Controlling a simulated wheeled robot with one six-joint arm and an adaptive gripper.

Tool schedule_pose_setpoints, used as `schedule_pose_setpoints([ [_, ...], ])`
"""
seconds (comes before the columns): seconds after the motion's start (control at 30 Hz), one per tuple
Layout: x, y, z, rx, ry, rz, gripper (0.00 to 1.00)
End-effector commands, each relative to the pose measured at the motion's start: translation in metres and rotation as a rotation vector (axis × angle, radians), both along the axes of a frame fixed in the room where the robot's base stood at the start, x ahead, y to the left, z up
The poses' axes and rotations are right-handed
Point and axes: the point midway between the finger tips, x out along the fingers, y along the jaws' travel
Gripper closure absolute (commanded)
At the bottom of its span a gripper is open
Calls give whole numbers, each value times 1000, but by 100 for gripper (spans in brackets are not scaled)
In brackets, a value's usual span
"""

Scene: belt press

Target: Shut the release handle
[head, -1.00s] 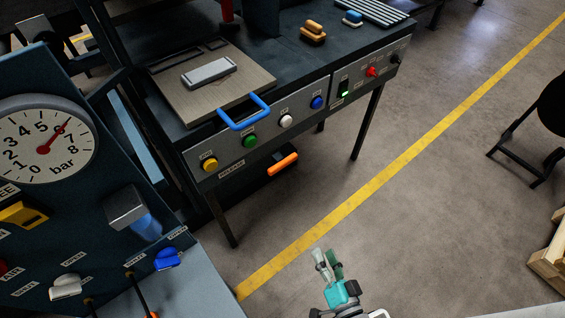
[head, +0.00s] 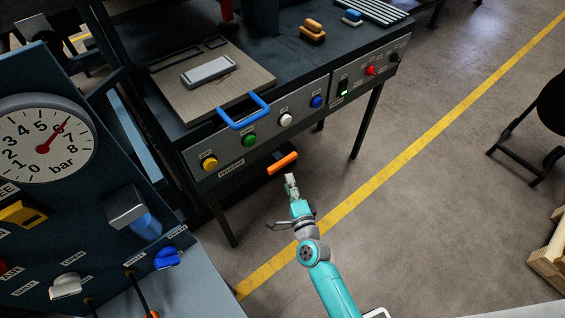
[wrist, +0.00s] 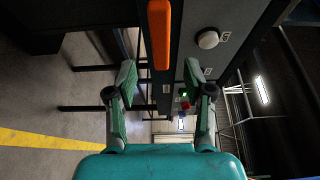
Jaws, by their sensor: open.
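The release handle is an orange bar (head: 282,163) under the front panel of the press table, below and right of the RELEASE label (head: 231,165). In the wrist view the orange bar (wrist: 160,34) stands lengthwise at the top, ahead of and between the finger lines. My gripper (head: 291,180) is just below the bar in the head view, apart from it. In the wrist view my gripper (wrist: 160,85) has its two fingers spread wide with nothing between them. How the bar is mounted is hidden behind it.
The front panel carries a yellow button (head: 209,163), a green button (head: 249,140), a white button (head: 286,120) and a blue button (head: 317,101). A blue tray handle (head: 243,117) juts out above. Table legs (head: 222,218) stand below.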

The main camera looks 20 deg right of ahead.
Motion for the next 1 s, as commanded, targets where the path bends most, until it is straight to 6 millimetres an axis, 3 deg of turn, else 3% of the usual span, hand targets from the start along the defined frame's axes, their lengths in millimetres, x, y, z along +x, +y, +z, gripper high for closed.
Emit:
schedule_pose_setpoints([
  [0.3, 55, -5, 1, -1, -2, -1, 48],
  [0.5, 79, -6, 1, -2, -1, 0, 48],
  [0.97, 89, -7, 1, -2, -1, 0, 48],
  [1.0, 89, -7, 1, -2, -1, 0, 55],
])
